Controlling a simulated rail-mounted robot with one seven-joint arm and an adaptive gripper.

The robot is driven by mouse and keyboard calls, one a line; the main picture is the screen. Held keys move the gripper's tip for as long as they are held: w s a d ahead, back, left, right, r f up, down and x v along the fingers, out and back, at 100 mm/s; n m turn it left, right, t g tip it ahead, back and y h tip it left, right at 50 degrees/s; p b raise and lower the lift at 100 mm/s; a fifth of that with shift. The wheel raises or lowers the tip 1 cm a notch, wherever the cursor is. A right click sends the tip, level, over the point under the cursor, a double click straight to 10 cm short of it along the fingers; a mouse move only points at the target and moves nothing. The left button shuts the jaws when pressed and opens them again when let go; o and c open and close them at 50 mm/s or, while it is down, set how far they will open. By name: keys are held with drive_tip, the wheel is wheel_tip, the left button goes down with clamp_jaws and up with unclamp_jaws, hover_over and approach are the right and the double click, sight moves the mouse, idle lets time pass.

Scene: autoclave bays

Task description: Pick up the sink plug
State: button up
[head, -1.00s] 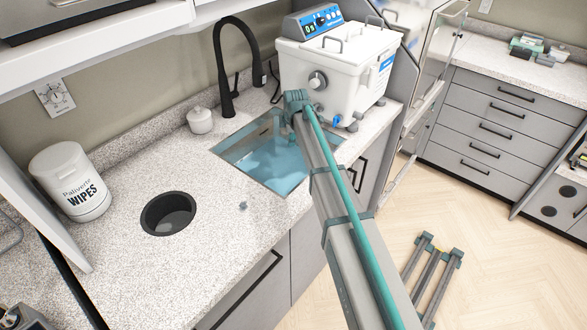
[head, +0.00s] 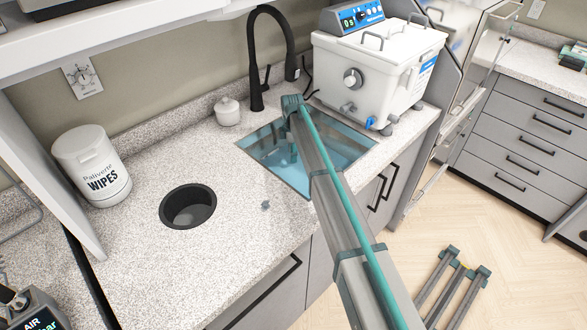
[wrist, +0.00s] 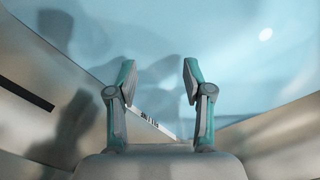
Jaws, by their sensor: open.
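My gripper (head: 291,152) is over or in the blue-water sink (head: 345,147), with my forearm crossing the sink's front edge. In the wrist view my gripper (wrist: 158,80) is open, with nothing between its two teal-and-grey fingers. Pale blue water and blurred dark shadows fill the view beyond them. I cannot make out a sink plug in the wrist view. A small grey object (head: 265,205) lies on the speckled counter in front of the sink, too small to identify as the plug. My arm hides part of the sink.
A black faucet (head: 257,70) stands behind the sink, with a small white jar (head: 227,113) to its left. A white bath unit (head: 365,75) is at the right. A round black counter opening (head: 188,207) and a wipes tub (head: 92,165) are left. The front counter is mostly clear.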

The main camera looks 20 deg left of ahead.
sight(292, 164)
drive_tip(key=shift+s+f+p, duration=0.1)
drive_tip(key=shift+f+p, duration=1.1)
drive_tip(key=shift+f, duration=2.1)
clamp_jaws()
